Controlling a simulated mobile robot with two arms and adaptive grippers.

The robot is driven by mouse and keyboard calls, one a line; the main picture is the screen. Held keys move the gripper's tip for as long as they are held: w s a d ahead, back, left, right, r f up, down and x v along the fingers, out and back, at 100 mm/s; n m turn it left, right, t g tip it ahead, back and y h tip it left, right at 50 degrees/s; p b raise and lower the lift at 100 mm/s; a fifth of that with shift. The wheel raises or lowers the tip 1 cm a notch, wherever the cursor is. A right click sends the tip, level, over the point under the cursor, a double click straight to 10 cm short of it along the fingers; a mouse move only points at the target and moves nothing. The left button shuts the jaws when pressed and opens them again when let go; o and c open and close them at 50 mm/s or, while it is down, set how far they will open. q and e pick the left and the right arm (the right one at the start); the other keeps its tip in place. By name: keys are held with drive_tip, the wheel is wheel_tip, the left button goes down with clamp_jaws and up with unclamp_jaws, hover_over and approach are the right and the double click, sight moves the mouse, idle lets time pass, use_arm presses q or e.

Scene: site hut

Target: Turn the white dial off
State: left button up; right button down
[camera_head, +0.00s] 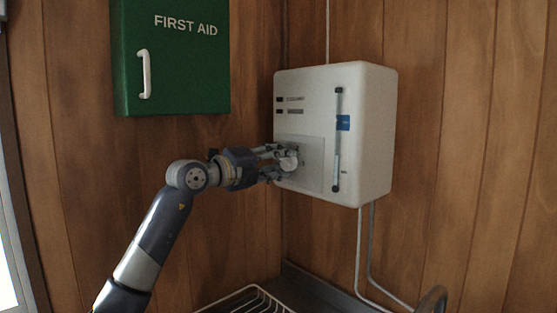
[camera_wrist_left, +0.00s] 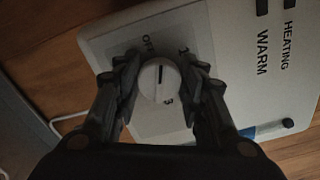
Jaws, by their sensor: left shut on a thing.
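The white dial (camera_head: 289,161) sits on a pale square plate on the front of a white wall heater (camera_head: 365,130). My left gripper (camera_head: 279,163) reaches it from the left and is shut on it. In the left wrist view the round dial (camera_wrist_left: 159,80) is between the two fingers of the gripper (camera_wrist_left: 160,88). Its dark pointer line points toward the top of that view, between the "OFF" mark (camera_wrist_left: 147,43) and the "1" mark (camera_wrist_left: 183,49). A "3" mark shows below the dial. My right gripper is not in view.
A green first aid cabinet (camera_head: 180,65) hangs on the wood wall above my left arm. A vertical gauge (camera_head: 338,140) is on the heater's front, right of the dial. Pipes run below the heater. A wire rack (camera_head: 250,295) is at the bottom.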

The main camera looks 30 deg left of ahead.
use_arm(q)
drive_tip(key=n+p, duration=0.1)
drive_tip(key=n, duration=0.2)
drive_tip(key=shift+f+n, duration=0.1)
drive_tip(key=shift+n, duration=0.6)
drive_tip(key=o, duration=1)
drive_tip(key=shift+f, duration=0.1)
drive_tip(key=v, duration=1.2)
drive_tip(key=shift+w, duration=0.1)
